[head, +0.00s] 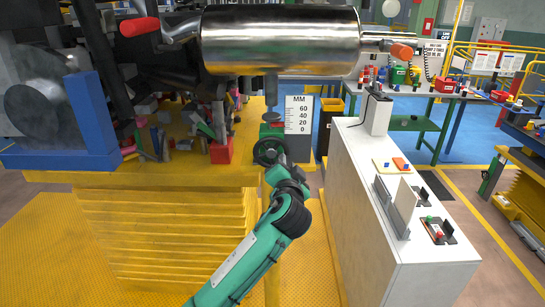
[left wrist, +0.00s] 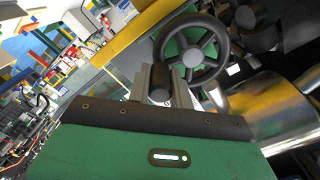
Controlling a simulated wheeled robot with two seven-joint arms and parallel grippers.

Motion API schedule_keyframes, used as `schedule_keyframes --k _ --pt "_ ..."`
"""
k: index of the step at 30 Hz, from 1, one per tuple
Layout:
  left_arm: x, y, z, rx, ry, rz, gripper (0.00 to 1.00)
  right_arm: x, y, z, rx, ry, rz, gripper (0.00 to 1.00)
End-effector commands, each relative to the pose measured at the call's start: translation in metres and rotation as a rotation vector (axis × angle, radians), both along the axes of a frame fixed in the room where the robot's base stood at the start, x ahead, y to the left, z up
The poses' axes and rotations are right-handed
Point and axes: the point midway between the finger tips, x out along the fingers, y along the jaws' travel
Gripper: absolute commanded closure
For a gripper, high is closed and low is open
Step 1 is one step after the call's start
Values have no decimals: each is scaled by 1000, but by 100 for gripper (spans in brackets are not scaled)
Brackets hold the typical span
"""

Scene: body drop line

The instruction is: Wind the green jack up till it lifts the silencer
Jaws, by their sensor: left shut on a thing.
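The silencer (head: 280,40), a shiny metal cylinder, lies level across the top of the head view; its curved side also shows in the left wrist view (left wrist: 285,115). The green jack (head: 271,131) stands below it, with a grey post (head: 271,112) rising toward its underside. I cannot tell whether post and silencer touch. The jack's dark spoked handwheel (head: 269,152) faces me and shows in the left wrist view (left wrist: 191,54). My left gripper (head: 283,172) is shut on the wheel's black crank knob (left wrist: 160,83). My right gripper is not in view.
A scale marked MM (head: 299,115) stands right of the jack. The yellow lift table (head: 170,182) carries cluttered parts and a blue bracket (head: 102,115) at left. A white cabinet (head: 358,165) with trays stands close at right.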

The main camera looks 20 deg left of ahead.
Motion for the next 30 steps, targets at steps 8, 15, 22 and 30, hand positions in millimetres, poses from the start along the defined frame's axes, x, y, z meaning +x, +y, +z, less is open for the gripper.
schedule_keyframes --k 8,15,22,30 --pt "0 3 -2 0 4 5 100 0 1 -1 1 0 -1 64" --pt "-3 14 -20 0 4 6 100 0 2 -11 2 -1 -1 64" --pt "-4 17 -20 1 2 7 100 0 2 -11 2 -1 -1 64" --pt "-6 25 -22 1 -1 8 100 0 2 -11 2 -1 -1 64"
